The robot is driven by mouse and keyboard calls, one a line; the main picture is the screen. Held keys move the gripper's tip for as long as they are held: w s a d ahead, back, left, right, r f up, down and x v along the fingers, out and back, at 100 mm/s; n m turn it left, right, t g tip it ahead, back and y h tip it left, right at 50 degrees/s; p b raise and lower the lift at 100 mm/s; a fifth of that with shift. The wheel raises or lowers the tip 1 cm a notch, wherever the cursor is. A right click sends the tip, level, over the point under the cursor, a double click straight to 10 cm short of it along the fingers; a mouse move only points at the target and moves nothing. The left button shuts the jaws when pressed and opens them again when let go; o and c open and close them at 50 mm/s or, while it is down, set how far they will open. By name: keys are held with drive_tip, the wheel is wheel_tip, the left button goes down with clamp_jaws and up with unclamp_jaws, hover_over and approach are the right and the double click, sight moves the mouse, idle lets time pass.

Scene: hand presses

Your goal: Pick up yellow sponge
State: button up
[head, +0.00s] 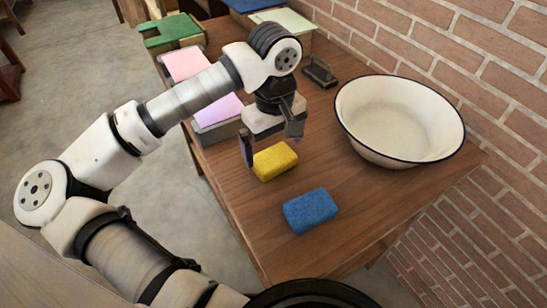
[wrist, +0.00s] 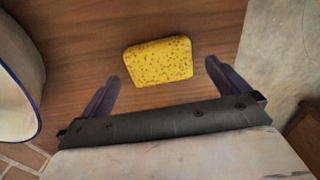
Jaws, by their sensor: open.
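The yellow sponge (head: 275,161) lies flat on the wooden table, just below my gripper (head: 268,142). In the wrist view the speckled yellow sponge (wrist: 159,61) lies ahead of the fingertips, between their lines. My gripper (wrist: 160,72) is open and empty there, with one dark finger to each side. The fingers look apart from the sponge; the exact height above it is hard to tell. In the head view part of the sponge's upper left side is close behind a finger.
A blue sponge (head: 311,210) lies nearer the table's front. A white enamel basin (head: 400,120) with a dark rim stands at the right by the brick wall. A dark handled block (head: 319,72) is farther back. Boxes with pink (head: 188,64) and purple tops line the left edge.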

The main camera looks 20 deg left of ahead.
sight(273, 156)
drive_tip(key=shift+w+a+f+p, duration=0.15)
drive_tip(key=shift+f+p, duration=0.6)
drive_tip(key=shift+f, duration=1.6)
drive_tip(key=c, duration=0.8)
drive_tip(key=shift+r, duration=0.1)
wheel_tip(273, 156, up, 20)
drive_tip(key=b, duration=0.3)
drive_tip(key=o, duration=0.4)
drive_tip(key=shift+c, duration=1.6)
